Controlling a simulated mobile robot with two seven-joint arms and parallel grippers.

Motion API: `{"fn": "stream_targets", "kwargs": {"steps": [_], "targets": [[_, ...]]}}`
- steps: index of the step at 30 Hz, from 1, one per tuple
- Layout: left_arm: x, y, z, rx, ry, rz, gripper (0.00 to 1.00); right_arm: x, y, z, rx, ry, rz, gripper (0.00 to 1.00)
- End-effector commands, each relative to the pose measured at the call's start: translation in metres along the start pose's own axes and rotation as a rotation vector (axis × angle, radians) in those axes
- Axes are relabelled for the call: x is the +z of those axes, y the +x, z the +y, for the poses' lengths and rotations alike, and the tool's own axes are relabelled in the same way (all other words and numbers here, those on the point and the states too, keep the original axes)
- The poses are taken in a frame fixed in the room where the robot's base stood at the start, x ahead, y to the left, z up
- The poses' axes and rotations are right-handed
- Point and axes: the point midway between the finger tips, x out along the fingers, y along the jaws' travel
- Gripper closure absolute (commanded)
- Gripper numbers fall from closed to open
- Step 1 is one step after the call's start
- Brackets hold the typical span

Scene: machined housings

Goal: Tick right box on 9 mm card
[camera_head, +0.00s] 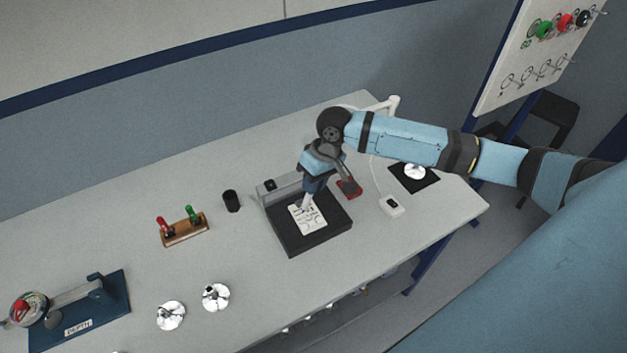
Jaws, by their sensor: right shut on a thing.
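A white card (308,219) with dark printed marks lies on a black board (290,243) near the middle of the table. The print is too small to read, so I cannot tell the 9 mm label or which box is which. My right gripper (309,196) points down over the far part of the card. It is shut on a small slim pale thing, perhaps a pen, mostly hidden by the fingers. I cannot tell whether its tip touches the card. My left gripper is out of view.
A black cup (231,201), a wooden stand (185,232) with red and green handled tools, and a red block (349,188) stand near. Two metal housings (215,297) (171,316) and a blue depth gauge (97,310) are at left.

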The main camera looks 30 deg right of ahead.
Motion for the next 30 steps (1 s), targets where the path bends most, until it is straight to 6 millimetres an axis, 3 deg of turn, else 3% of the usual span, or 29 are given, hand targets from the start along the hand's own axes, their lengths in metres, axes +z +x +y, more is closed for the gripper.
{"fn": "stream_targets", "kwargs": {"steps": [7, 15, 30], "targets": [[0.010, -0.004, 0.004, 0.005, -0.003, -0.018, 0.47, 0.002, 0.018, 0.005, 0.000, 0.000, -0.003, 1.00], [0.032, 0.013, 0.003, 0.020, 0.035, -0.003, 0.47, 0.003, 0.049, 0.015, 0.001, -0.001, 0.001, 1.00], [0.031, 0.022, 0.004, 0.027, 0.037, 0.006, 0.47, 0.004, 0.054, 0.017, 0.001, 0.000, 0.000, 1.00]]}}
